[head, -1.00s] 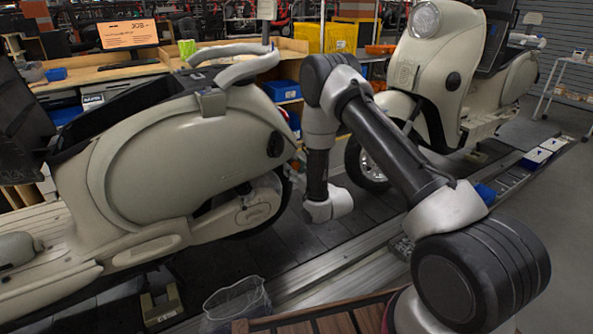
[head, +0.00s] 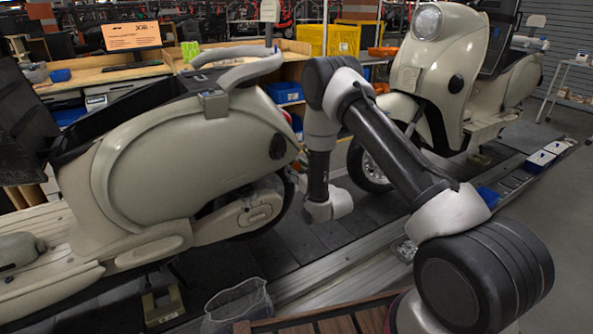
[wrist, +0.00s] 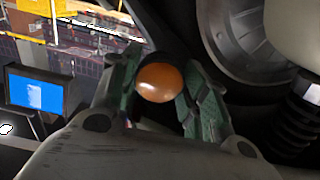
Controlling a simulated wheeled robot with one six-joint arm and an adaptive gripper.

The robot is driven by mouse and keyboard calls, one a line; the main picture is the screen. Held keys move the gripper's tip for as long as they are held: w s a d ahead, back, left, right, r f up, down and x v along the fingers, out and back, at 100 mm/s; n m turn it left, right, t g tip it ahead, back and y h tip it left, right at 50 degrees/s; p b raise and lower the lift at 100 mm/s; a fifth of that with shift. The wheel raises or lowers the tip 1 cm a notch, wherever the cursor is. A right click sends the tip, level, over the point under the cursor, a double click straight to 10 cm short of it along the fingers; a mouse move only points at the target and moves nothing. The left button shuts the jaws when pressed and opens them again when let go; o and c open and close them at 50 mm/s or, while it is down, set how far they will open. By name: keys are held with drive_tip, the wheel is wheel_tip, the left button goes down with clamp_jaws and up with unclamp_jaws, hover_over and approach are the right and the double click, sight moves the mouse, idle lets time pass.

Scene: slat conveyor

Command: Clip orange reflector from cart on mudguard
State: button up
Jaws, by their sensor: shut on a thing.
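An orange reflector (wrist: 159,82), round and glossy, sits between the fingertips of my gripper (wrist: 156,88) in the wrist view. The green-padded fingers are shut on it. Beyond it to the right are a dark round wheel part (wrist: 245,35) and a black ribbed damper (wrist: 300,105). In the head view my wrist hangs low beside the rear wheel of the left cream scooter (head: 190,165); the fingers and the reflector cannot be made out there. I cannot clearly tell the mudguard from the other body parts. The reflector shows no clear contact with the scooter.
A second cream scooter (head: 437,75) stands at the right on the slat conveyor (head: 345,262). A clear bin (head: 238,308) and a wooden slatted surface (head: 340,322) are at the front. A bench (head: 125,73) stands behind. A blue screen (wrist: 38,93) shows left in the wrist view.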

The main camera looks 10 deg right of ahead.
drive_tip(key=o, duration=1)
